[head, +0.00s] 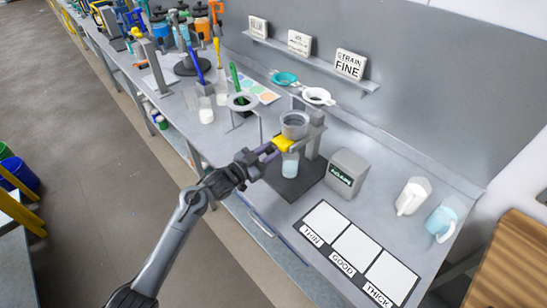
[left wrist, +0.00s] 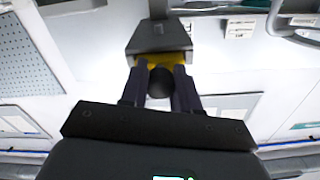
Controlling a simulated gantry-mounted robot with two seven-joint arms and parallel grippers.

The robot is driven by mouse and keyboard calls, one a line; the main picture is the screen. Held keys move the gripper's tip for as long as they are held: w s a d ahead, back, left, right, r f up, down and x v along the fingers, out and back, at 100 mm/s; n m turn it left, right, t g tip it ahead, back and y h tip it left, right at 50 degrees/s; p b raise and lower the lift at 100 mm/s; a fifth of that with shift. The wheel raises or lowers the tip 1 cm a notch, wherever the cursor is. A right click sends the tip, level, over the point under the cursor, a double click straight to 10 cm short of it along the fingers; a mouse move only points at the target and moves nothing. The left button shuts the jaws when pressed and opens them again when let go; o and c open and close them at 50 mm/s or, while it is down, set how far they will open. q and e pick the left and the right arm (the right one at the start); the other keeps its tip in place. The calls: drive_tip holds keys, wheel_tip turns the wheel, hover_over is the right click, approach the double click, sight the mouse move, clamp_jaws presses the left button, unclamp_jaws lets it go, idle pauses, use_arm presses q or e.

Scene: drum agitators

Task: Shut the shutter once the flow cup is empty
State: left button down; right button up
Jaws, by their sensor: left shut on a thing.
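The flow cup (head: 294,120) is a grey, round, open-topped cup held in a stand with a dark base (head: 285,187) on the bench. The yellow shutter (head: 283,143) sits just under it. A clear beaker (head: 290,165) with pale blue content stands below the shutter. My left gripper (head: 270,151) reaches in from the left and is shut on the yellow shutter. The liquid level inside the flow cup cannot be made out. My right gripper is not in view.
A grey box with a lit display (head: 346,174) stands right of the stand. Cards marked THIN, GOOD and THICK (head: 354,252) lie at front right, with two jugs (head: 412,196) behind.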

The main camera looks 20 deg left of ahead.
use_arm(q)
drive_tip(key=shift+f, duration=0.25)
drive_tip(key=c, duration=1.2)
unclamp_jaws()
drive_tip(key=shift+c, duration=0.2)
drive_tip(key=o, duration=0.4)
drive_tip(key=shift+w+r, duration=0.15)
drive_tip(key=shift+w, duration=0.05)
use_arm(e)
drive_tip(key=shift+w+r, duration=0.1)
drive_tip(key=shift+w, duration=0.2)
use_arm(q)
drive_tip(key=shift+s, duration=0.15)
drive_tip(key=v, duration=1)
drive_tip(key=shift+s+a, duration=0.2)
drive_tip(key=shift+s, duration=0.1)
